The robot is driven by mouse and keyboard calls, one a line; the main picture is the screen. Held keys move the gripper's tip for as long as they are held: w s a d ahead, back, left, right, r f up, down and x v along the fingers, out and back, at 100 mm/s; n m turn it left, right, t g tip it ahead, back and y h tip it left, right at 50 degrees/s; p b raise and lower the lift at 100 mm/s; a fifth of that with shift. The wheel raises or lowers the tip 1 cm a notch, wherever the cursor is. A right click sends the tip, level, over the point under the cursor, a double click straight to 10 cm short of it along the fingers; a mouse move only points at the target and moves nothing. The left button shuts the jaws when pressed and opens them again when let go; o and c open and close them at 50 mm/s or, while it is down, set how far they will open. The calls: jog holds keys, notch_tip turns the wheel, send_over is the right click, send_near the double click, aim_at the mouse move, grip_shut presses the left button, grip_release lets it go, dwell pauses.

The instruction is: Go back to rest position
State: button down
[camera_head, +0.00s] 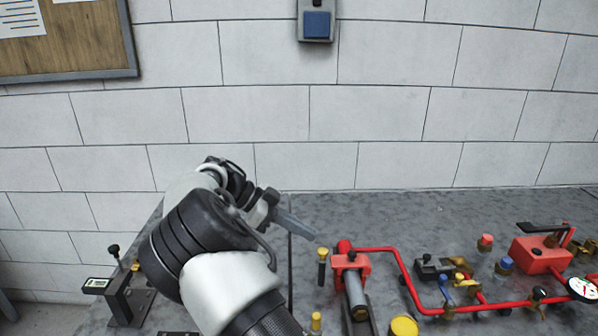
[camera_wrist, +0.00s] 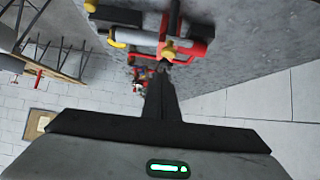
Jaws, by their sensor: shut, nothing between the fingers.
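My arm reaches up from the bottom of the head view, with my gripper (camera_head: 300,229) pointing right above the grey bench top (camera_head: 330,212). The fingers are closed together with nothing between them. In the wrist view, my gripper (camera_wrist: 161,75) shows as a dark closed pair of fingers pointing towards the red pump assembly. The red pump assembly (camera_head: 351,262) stands just right of and below the fingertips in the head view. I see no contact between the fingers and it. My forearm hides part of the bench on the left.
Red pipes (camera_head: 402,275) run right to a red box (camera_head: 541,254) and a gauge (camera_head: 583,288). A yellow-topped post (camera_head: 322,266) stands close by the fingertips. A black fixture (camera_head: 127,300) stands left of my arm. The white wall (camera_head: 380,120) behind is clear except a noticeboard and blue switch.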

jog(key=s+d+r+n+y+p, duration=0.3)
jog(key=s+d+r+n+y, duration=0.4)
jog(key=s+d+r, duration=0.45)
jog(key=s+r+n+t+y+p, duration=0.1)
jog(key=s+r+n+t, duration=0.2)
jog(key=s, duration=0.6)
jog(key=s+r+n+t+y+p, duration=0.2)
jog(key=s+r+n, duration=0.2)
jog(key=s+n, duration=0.3)
jog(key=s, duration=0.2)
jog(key=shift+s+a+r+n+t+y, duration=0.3)
jog(key=shift+s+a+r+n+t, duration=0.05)
jog(key=shift+n+t, duration=0.05)
